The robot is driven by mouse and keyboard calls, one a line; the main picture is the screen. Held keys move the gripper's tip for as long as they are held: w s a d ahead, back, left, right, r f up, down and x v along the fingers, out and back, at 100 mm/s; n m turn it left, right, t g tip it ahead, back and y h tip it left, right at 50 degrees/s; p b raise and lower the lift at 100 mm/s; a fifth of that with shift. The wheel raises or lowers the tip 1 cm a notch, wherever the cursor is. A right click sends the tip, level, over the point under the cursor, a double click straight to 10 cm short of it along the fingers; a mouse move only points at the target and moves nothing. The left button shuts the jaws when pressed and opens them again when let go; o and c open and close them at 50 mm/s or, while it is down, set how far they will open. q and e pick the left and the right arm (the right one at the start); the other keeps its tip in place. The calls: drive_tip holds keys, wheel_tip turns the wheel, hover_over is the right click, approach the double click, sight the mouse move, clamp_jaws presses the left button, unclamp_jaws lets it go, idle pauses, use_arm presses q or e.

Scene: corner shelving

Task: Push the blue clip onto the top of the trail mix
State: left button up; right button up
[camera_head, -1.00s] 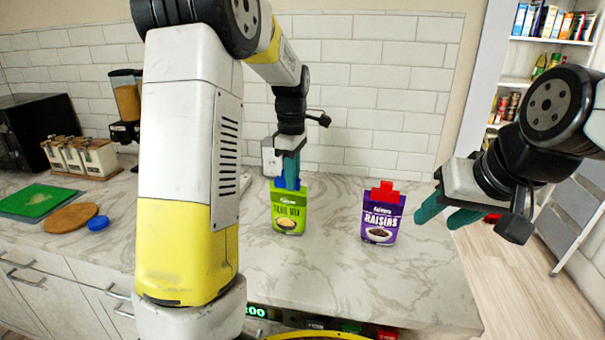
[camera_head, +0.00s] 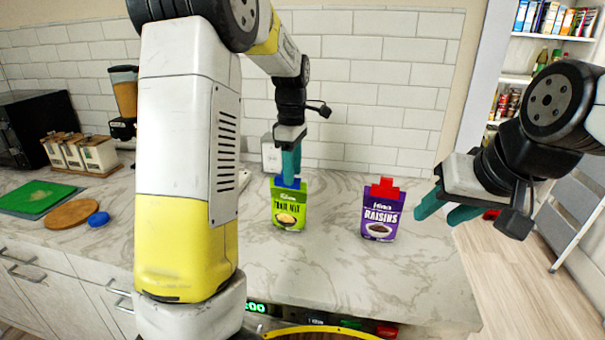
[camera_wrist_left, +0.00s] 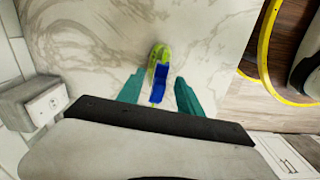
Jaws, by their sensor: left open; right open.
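The green trail mix bag (camera_head: 289,208) stands upright on the marble counter. The blue clip (camera_head: 281,182) is at its top edge, partly hidden by my left gripper (camera_head: 290,181) in the head view. In the left wrist view, the blue clip (camera_wrist_left: 158,84) lies along the top of the trail mix bag (camera_wrist_left: 158,54), between the open fingers of my left gripper (camera_wrist_left: 158,92), with a gap on each side. My right gripper (camera_head: 435,212) is open and empty, right of the purple raisins bag.
The purple raisins bag (camera_head: 381,215) with a red clip (camera_head: 383,189) on top stands to the right of the trail mix. A blue round lid (camera_head: 98,219), a wooden board (camera_head: 72,214) and a green cutting board (camera_head: 36,198) lie at the left. The counter before the bags is clear.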

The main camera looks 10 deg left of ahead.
use_arm(q)
wheel_tip(320, 180, up, 6)
drive_tip(key=shift+f, duration=0.1)
idle(0.4)
